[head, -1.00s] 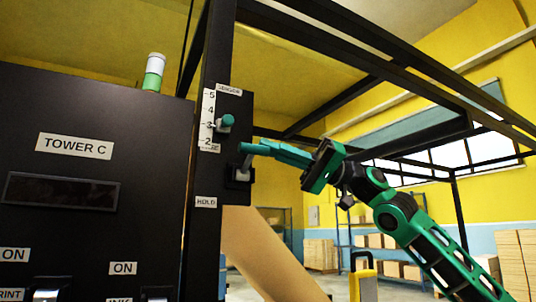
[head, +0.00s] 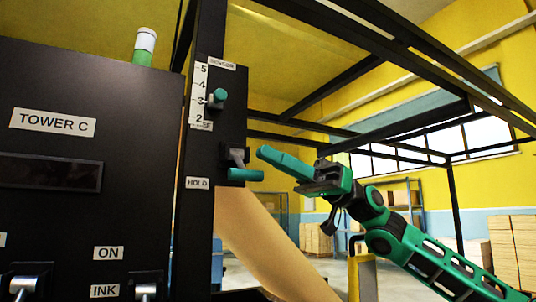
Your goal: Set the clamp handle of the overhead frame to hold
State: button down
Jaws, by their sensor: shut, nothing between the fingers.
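The clamp handle (head: 246,175) is a short lever with a teal grip on the black post of the overhead frame. It points down, and its grip is about level with the HOLD label (head: 198,183). A partly hidden label ending in "SE" (head: 201,126) sits higher on the post. My gripper (head: 263,152) is shut and empty. Its green fingertips are just above and right of the grip, with a small gap in the picture.
A teal sensor knob (head: 217,97) stands on the numbered scale above the handle. The dark TOWER C panel (head: 54,122) fills the left, with switches below. A brown paper web (head: 265,250) slopes under the handle. Black frame beams (head: 375,45) run overhead.

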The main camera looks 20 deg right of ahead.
jog(key=shift+w+f, duration=0.25)
jog(key=shift+f, duration=0.55)
jog(key=shift+f, duration=0.1)
jog(key=w+d, duration=0.1)
jog(key=d, duration=0.8)
jog(key=shift+w+d+r, duration=0.15)
jog(key=shift+r, duration=0.1)
dwell(0.6)
